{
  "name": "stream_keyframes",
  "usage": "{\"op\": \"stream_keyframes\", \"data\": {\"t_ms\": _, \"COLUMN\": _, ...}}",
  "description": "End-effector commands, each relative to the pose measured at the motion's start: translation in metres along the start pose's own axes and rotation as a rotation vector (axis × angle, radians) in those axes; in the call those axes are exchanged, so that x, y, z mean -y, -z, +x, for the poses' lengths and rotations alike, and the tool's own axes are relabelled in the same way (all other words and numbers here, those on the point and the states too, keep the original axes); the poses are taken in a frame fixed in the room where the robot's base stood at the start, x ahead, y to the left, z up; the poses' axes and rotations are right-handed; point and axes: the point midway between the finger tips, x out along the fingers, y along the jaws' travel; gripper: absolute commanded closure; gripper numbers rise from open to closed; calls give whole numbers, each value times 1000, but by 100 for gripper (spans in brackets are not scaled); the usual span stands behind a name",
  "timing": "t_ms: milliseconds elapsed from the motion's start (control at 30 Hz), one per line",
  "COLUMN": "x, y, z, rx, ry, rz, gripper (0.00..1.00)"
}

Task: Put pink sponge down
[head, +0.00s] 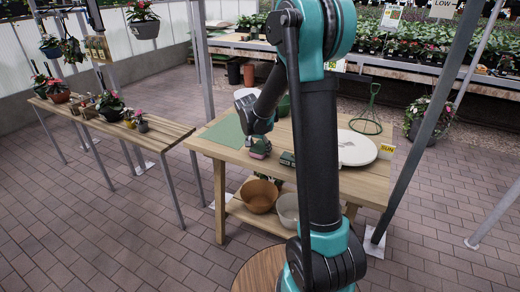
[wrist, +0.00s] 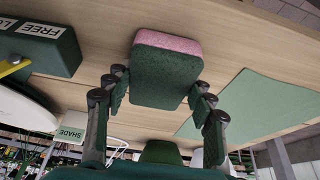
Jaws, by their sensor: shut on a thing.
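The sponge (wrist: 165,68) has a pink layer and a dark green layer and sits between the two fingers of my gripper (wrist: 160,84) in the wrist view. My gripper is shut on it. In the head view my gripper (head: 259,146) is low over the wooden table (head: 226,155), close to the green mat (head: 224,132) on its left part. The mat also shows in the wrist view (wrist: 245,103), to the right of the sponge. I cannot tell whether the sponge touches the tabletop.
A dark green block (wrist: 38,45) marked "FREE" lies near the sponge. A round pale disc (head: 356,148), a green wire stand (head: 370,112) and a yellow "SUN" sign (head: 387,148) are on the table's right. Bowls (head: 259,196) stand on the lower shelf. Bare wood surrounds the sponge.

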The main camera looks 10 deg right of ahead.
Motion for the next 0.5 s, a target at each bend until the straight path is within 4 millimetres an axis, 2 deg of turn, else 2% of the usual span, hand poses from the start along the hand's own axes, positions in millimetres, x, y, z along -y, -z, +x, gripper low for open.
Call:
{"op": "stream_keyframes", "data": {"t_ms": 400, "x": 0, "y": -3, "z": 6, "rx": 0, "ry": 0, "rz": 0, "gripper": 77}}
{"op": "stream_keyframes", "data": {"t_ms": 433, "x": 0, "y": -3, "z": 7, "rx": 0, "ry": 0, "rz": 0, "gripper": 44}}
{"op": "stream_keyframes", "data": {"t_ms": 500, "x": 0, "y": -3, "z": 6, "rx": 0, "ry": 0, "rz": 0, "gripper": 36}}
